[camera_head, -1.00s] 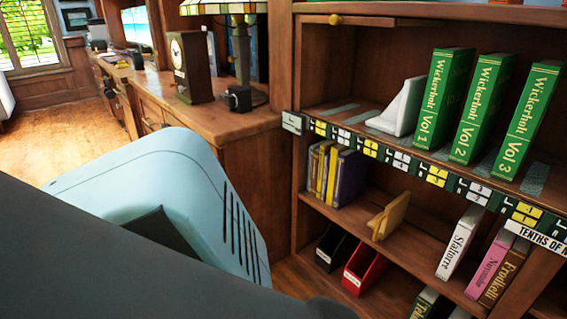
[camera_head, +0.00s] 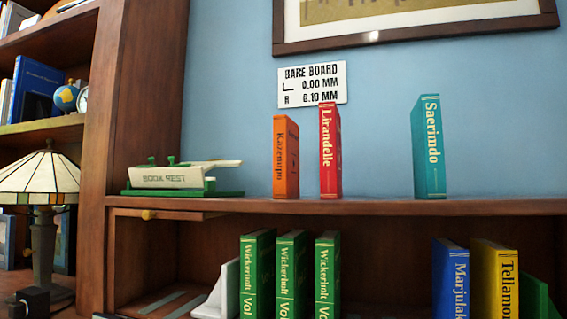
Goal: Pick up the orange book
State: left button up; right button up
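The orange book (camera_head: 286,158), with "Kazenupu" on its spine, stands upright on the top board of the bookcase (camera_head: 380,207). It is left of a taller red book (camera_head: 330,150) marked "Lirandelle", with a narrow gap between them. Neither of my grippers is in view, and nothing covers the orange book's spine.
A green and white book rest (camera_head: 184,178) sits left of the orange book. A teal book (camera_head: 428,147) stands farther right, with bare board between it and the red book. Green books (camera_head: 292,270) stand on the shelf below. A lamp (camera_head: 40,190) stands at left.

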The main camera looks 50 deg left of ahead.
aim_at(286, 132)
jog(key=i, duration=0.5)
jog(key=i+j, duration=0.15)
jog(key=i, duration=0.35)
jog(key=i+u, duration=0.35)
jog(key=u, duration=1.3)
